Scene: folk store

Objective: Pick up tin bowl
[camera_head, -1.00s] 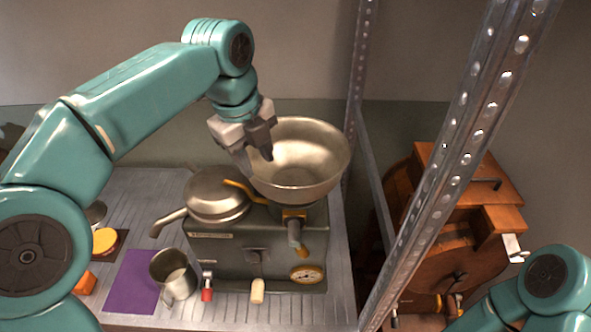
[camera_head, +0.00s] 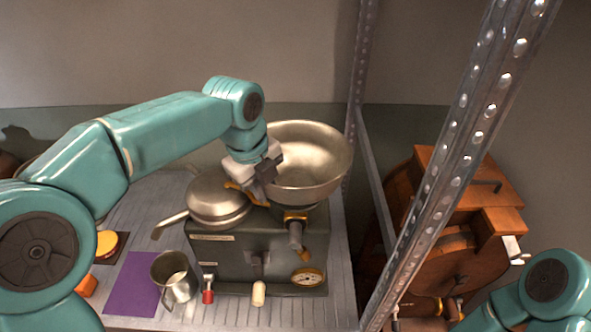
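The tin bowl (camera_head: 312,168) is a wide, pale metal bowl. It sits on top of a dark grey box-shaped machine (camera_head: 232,258). My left gripper (camera_head: 262,188) is at the bowl's left rim, pointing down. A dark finger overlaps the inside of the bowl, and the other side of the gripper is outside the rim. The fingers look apart, but their tips are partly hidden, and I cannot tell whether they touch the rim. Only part of my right arm shows at the lower right, and its gripper is out of view.
A lidded pan (camera_head: 217,197) sits left of the bowl, close under the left gripper. A metal mug (camera_head: 176,279) stands by a purple sheet (camera_head: 131,284). A perforated metal post (camera_head: 437,180) stands to the right, before a wooden machine (camera_head: 462,215). The shelf's left back is fairly clear.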

